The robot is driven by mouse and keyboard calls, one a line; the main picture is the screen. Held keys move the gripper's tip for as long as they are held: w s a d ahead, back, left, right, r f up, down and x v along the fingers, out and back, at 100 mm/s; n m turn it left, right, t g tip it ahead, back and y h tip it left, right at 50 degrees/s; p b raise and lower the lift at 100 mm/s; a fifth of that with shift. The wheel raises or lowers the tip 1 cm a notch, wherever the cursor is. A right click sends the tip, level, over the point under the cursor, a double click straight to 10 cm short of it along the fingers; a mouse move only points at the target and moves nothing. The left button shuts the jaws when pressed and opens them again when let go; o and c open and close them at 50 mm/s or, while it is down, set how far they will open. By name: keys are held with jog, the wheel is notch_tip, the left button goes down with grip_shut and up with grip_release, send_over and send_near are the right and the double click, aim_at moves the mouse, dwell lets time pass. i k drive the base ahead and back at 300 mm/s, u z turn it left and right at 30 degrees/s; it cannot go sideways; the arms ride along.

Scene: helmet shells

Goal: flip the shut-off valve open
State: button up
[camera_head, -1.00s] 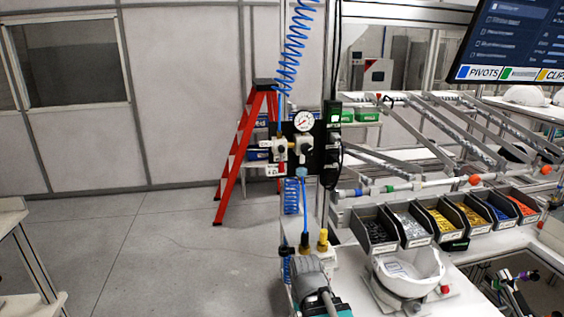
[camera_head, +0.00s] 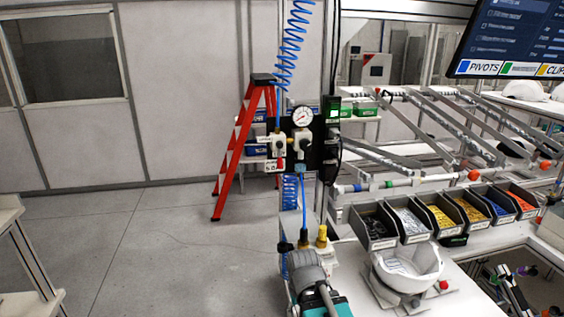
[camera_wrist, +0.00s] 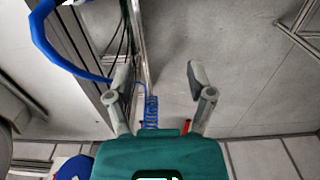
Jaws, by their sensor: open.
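The shut-off valve appears to be the small white unit (camera_head: 279,145) on the left of a black air panel (camera_head: 316,152) in the head view. A small red part (camera_head: 280,163), probably its handle, hangs at its lower end; its exact angle is too small to tell. In the wrist view my gripper (camera_wrist: 157,78) is open and empty, its grey fingers wide apart above its teal body. A blue coiled hose (camera_wrist: 151,112) shows beyond and between the fingers. The valve is not clearly seen in the wrist view, and the fingers are not clear in the head view.
A round gauge (camera_head: 302,117) and a regulator (camera_head: 302,141) sit right of the valve. A blue coiled hose (camera_head: 291,45) hangs above. A red ladder (camera_head: 238,150) stands behind. Part bins (camera_head: 410,222) and a white helmet shell (camera_head: 410,268) are at right.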

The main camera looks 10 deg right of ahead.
aim_at(280, 145)
jog(key=u, duration=0.15)
jog(key=k, duration=1.1)
jog(key=z, duration=0.1)
jog(key=i, duration=0.5)
jog(key=z, duration=0.05)
